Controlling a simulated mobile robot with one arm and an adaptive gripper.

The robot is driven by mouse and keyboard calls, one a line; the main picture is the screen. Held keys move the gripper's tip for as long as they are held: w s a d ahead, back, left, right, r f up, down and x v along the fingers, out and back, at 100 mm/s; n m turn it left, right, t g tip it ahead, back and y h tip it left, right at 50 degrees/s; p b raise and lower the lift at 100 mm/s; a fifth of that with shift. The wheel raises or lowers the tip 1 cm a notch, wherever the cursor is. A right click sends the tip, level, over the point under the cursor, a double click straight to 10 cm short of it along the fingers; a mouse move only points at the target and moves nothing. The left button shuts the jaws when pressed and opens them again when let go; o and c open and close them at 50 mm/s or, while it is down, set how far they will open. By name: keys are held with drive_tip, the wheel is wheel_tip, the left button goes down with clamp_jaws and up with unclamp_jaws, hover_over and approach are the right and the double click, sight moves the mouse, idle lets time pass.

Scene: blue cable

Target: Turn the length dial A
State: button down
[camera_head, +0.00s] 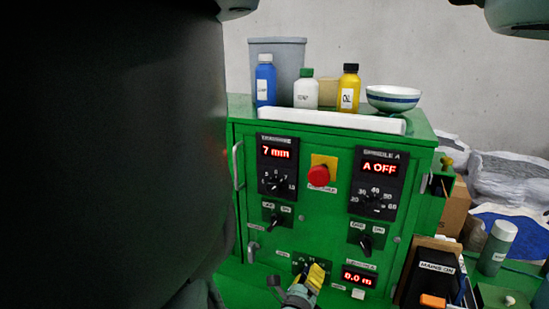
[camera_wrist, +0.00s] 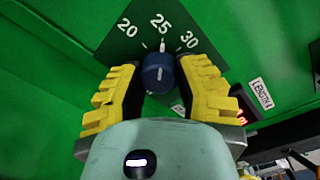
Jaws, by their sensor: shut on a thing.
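The length dial (camera_wrist: 158,74) is a dark blue round knob on a dark diamond plate marked 20, 25 and 30, on a green panel. Its white pointer is at 25. My gripper (camera_wrist: 160,70) has its yellow ribbed fingers on both sides of the knob and is shut on it. In the head view my gripper (camera_head: 315,275) is low on the green cabinet front and hides most of the dial. A tag beside the dial begins with "LENGTH" in the wrist view.
Bottles and a bowl stand on top. A "MAINS ON" box (camera_head: 432,275) is at right.

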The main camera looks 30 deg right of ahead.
idle(0.4)
drive_tip(key=c, duration=0.6)
unclamp_jaws()
drive_tip(key=v, duration=1.2)
idle(0.5)
